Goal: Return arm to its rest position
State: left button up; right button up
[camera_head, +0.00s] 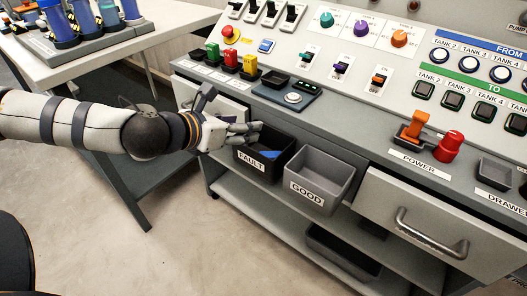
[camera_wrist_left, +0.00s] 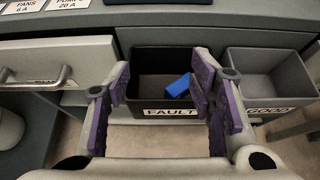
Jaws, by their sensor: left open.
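My left arm comes in from the left in the head view. Its gripper (camera_head: 247,133) is at the near left rim of the black FAULT bin (camera_head: 262,172). In the left wrist view, the gripper (camera_wrist_left: 160,84) is open, with its purple-padded fingers spread and nothing between them. A blue block (camera_wrist_left: 178,86) lies inside the FAULT bin and partly shows in the head view (camera_head: 247,153). My right gripper is not in view.
The grey GOOD bin (camera_head: 320,176) hangs right of the FAULT bin and looks empty. A drawer with a handle (camera_wrist_left: 38,82) is left of the bins. The control panel (camera_head: 340,70) rises behind. Open floor lies in front.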

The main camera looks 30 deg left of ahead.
pick_arm(q)
jog(key=shift+v, duration=1)
jog(key=s+d+f+m+g+h+p, duration=0.25)
jog(key=s+d+f+m+g, duration=0.45)
jog(key=s+d+f+m, duration=0.6)
jog(key=s+a+f+m+g+y+p, duration=0.1)
jog(key=s+f+m+g, duration=0.1)
jog(key=s+m, duration=0.9)
jog(key=s+a+f+m+g+y+p, duration=0.1)
jog(key=s+m+g, duration=0.4)
jog(key=s+m, duration=0.5)
jog(key=s+f+y+p, duration=0.1)
jog(key=s+f, duration=0.1)
jog(key=s, duration=0.2)
jog(key=shift+a+m+g, duration=0.3)
jog(key=shift+a+m, duration=0.1)
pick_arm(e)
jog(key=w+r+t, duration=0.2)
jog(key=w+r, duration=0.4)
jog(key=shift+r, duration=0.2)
pick_arm(q)
jog(key=shift+f+y, duration=0.1)
jog(key=shift+y, duration=0.15)
